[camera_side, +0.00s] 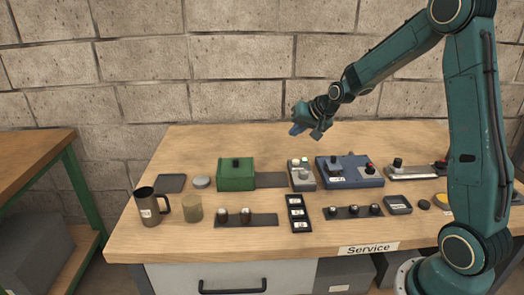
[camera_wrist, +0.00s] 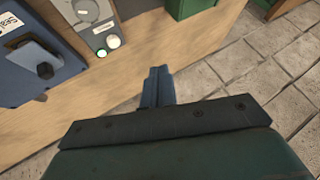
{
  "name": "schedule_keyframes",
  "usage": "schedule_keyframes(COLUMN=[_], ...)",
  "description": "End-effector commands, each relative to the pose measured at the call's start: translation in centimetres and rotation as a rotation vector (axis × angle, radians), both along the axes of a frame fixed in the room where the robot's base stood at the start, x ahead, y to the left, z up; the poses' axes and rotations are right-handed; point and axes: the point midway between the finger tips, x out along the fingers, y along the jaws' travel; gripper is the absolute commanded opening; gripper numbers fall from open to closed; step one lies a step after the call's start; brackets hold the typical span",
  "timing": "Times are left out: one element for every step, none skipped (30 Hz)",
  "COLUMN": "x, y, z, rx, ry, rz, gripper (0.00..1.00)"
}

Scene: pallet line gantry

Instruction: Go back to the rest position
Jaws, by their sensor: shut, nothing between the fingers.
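My gripper (camera_side: 308,131) is in the air above the back part of the wooden table (camera_side: 190,146) in the side view, in front of the brick wall. Its blue-grey fingers are shut and empty. In the wrist view the shut fingers (camera_wrist: 157,86) point at the table's edge, with the tiled floor beyond. Below it in the side view stand the blue box with a red knob (camera_side: 349,171) and the grey button box (camera_side: 302,173). Nothing touches the gripper.
Several knobs stand on dark plates in front. A rail with a lever (camera_side: 416,170) lies at the right. The table's back left is clear.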

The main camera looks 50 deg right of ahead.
Motion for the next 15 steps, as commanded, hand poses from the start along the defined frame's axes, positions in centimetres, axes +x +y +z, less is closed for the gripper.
schedule_keyframes(x=[-0.6,-1.0,-1.7,-2.1,-2.6,-3.3,-3.8,-4.3,-5.0,-5.6,-6.2,-7.0,-7.5,-8.2,-9.0], y=[1.2,1.8,2.6,3.2,3.8,4.5,5.1,5.6,6.4,6.9,7.4,8.1,8.6,9.1,9.7], z=[1.2,1.8,2.5,3.0,3.4,4.1,4.6,5.0,5.6,6.0,6.4,6.9,7.3,7.6,8.0], rx=[-0.018,-0.027,-0.039,-0.048,-0.057,-0.069,-0.079,-0.088,-0.099,-0.107,-0.117,-0.128,-0.137,-0.145,-0.156], ry=[0.006,0.013,0.022,0.029,0.036,0.045,0.051,0.057,0.067,0.072,0.079,0.088,0.092,0.100,0.107], rz=[0.027,0.042,0.061,0.078,0.092,0.110,0.125,0.140,0.158,0.173,0.187,0.205,0.219,0.232,0.251], gripper=[0.00,0.00,0.00,0.00,0.00,0.00,0.00,0.00,0.00,0.00,0.00,0.00,0.00,0.00,0.00])
